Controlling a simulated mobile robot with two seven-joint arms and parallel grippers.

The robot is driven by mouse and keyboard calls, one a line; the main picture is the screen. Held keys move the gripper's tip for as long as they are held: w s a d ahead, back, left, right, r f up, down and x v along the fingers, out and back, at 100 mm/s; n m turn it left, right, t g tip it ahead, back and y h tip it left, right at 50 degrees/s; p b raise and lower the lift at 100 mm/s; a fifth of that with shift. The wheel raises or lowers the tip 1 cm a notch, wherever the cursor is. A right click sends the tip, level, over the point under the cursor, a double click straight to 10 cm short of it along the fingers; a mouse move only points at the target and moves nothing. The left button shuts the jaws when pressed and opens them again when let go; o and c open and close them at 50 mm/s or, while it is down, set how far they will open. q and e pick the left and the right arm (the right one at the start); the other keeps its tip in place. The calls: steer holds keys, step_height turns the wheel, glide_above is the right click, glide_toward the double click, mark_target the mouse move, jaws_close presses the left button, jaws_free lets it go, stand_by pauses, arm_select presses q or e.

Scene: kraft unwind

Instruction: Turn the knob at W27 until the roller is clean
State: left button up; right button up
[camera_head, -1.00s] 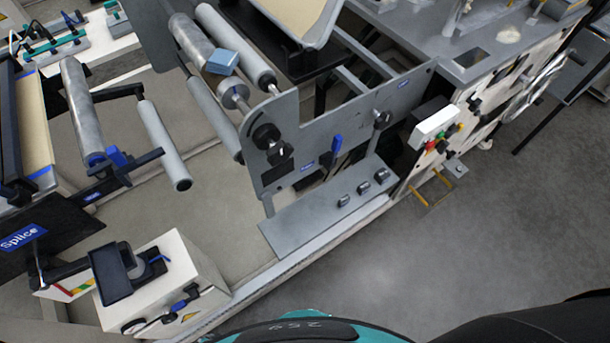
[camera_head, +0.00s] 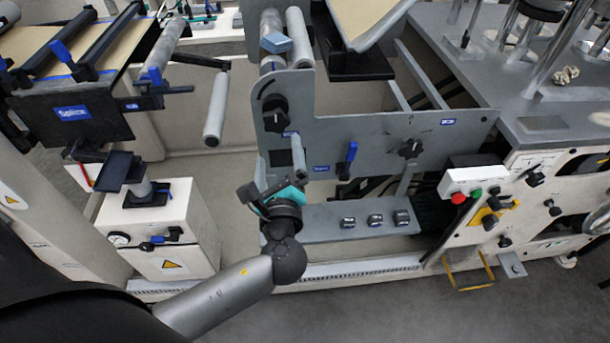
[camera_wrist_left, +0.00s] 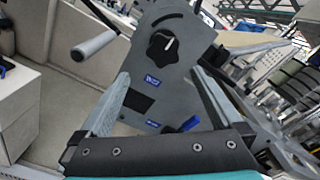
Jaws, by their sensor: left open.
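A grey upright side plate (camera_head: 375,140) carries a black knob (camera_head: 275,112) at its left end and another black knob (camera_head: 410,148) at its right. Small blue labels sit on the plate; I cannot read W27 on any. Grey rollers (camera_head: 298,38) run behind the plate's upper left, with a blue block (camera_head: 275,43) against them. My left gripper (camera_head: 284,170) is in front of the plate, below the left knob, open and empty. In the left wrist view a black knob (camera_wrist_left: 162,47) shows beyond and between the spread fingers (camera_wrist_left: 160,76), apart from them. My right gripper is out of view.
A blue lever (camera_head: 347,160) stands on the plate right of my gripper. A grey ledge (camera_head: 330,212) with several small switches lies below. A white button box (camera_head: 474,180) is at the right, and a white cabinet (camera_head: 165,235) is at the left.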

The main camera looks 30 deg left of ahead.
mark_target(277, 124)
arm_select(q)
steer(key=shift+y, duration=0.3)
steer(key=x, duration=0.2)
steer(key=b+x, duration=0.1)
steer(key=x, duration=0.2)
steer(key=r+x, duration=0.1)
steer(key=x, duration=0.1)
steer(key=shift+w+a+r, duration=0.1)
steer(key=shift+w+a, duration=0.05)
steer(key=shift+w, duration=0.2)
steer(key=shift+x, duration=1.1)
steer(key=shift+c, duration=0.4)
